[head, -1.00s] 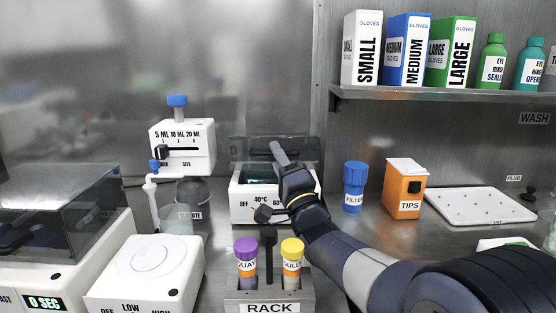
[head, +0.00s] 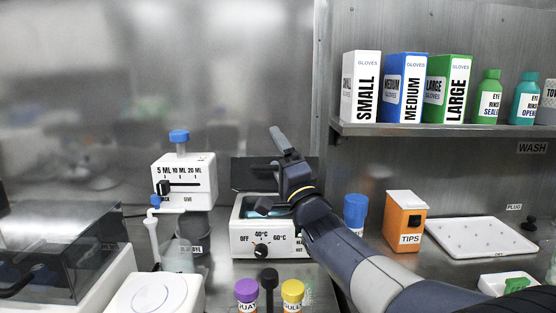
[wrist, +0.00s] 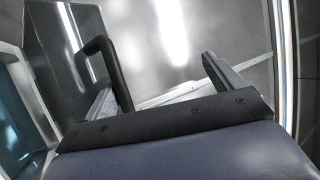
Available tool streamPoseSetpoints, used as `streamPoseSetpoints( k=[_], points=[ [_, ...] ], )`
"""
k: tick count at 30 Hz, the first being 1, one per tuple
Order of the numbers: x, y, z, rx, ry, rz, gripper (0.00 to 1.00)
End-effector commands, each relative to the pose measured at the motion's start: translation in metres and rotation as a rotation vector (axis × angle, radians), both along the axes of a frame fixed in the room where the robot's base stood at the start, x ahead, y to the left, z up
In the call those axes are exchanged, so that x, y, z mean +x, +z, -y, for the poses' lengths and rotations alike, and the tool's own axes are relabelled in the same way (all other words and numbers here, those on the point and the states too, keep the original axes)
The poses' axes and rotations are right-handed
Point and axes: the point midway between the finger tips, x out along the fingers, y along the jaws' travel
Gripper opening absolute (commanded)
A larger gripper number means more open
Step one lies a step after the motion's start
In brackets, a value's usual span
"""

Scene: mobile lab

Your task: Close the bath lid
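The bath (head: 246,243) is a white box with a temperature dial (head: 261,251), at the back of the bench in the head view. Its dark lid (head: 243,171) stands upright behind the opening, so the bath is open. My gripper (head: 269,170) is in front of the lid, above the bath's right part, and hides some of both. In the wrist view my gripper (wrist: 165,90) has its two fingers wide apart. The shiny lid (wrist: 50,45) with a black handle (wrist: 105,68) is at the left, the handle near the left finger; I cannot tell whether they touch.
A rack with purple-capped and yellow-capped tubes (head: 246,290) (head: 292,291) stands in front of the bath. A dispenser (head: 190,180) is at left. A blue filter bottle (head: 355,210), orange tips box (head: 404,222) and white tray (head: 480,238) are at right. A shelf (head: 440,130) is above.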

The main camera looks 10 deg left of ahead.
Motion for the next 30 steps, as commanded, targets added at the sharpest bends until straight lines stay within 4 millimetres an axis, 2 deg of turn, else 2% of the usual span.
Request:
streamPoseSetpoints(
  k=[1, 2, 14, 25, 27, 30],
  points=[
    [-0.004, 0.009, 0.000, 0.009, 0.004, 0.019, 0.68],
    [-0.004, 0.008, 0.001, 0.009, 0.003, 0.019, 0.66],
    [-0.016, -0.013, 0.014, 0.009, 0.001, 0.020, 0.57],
    [-0.029, -0.031, 0.028, 0.009, 0.000, 0.020, 0.43],
    [-0.031, -0.035, 0.030, 0.009, 0.000, 0.020, 0.34],
    [-0.034, -0.042, 0.033, 0.007, 0.000, 0.015, 0.34]
  ],
)
